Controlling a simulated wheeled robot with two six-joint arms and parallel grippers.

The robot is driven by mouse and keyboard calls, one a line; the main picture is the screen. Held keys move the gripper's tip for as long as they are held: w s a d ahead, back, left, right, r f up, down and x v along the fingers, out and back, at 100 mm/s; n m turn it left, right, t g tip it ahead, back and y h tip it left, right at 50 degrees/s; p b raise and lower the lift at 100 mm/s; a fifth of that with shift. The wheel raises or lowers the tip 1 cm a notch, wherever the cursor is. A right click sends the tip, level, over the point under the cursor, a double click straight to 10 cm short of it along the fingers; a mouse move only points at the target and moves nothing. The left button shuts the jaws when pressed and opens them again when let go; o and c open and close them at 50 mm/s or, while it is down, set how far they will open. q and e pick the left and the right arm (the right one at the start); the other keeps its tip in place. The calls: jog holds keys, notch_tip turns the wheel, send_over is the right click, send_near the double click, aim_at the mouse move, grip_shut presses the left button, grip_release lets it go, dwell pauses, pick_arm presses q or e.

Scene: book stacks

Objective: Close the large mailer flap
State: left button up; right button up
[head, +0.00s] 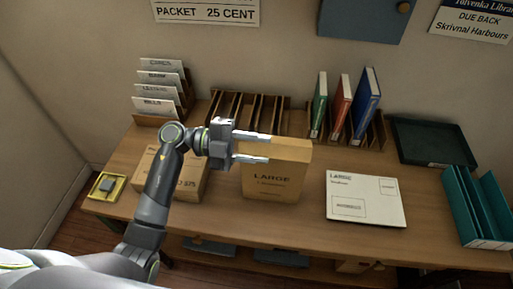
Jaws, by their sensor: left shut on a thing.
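A brown mailer marked LARGE (272,184) stands upright near the middle of the table. A lighter tan panel, its flap (292,150), shows along its top. My left gripper (268,147) is at this top part, with its two fingers pointing right and set apart, shut on the flap. The fingers and wrist hide part of the flap's left end, and I cannot tell how far the flap is folded. A white mailer (383,203), also marked LARGE, lies flat to the right. My right gripper is not in view.
A brown box (191,182) sits left of the mailer, partly behind my left arm. Behind are a card rack (158,119), an empty wooden divider rack (250,106) and books (341,108). A dark tray (435,142) and teal holder (470,207) stand right.

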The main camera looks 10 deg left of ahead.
pick_arm(q)
jog(key=o, duration=0.9)
jog(key=a+b, duration=0.5)
jog(key=a, duration=1.2)
jog(key=shift+a, duration=0.25)
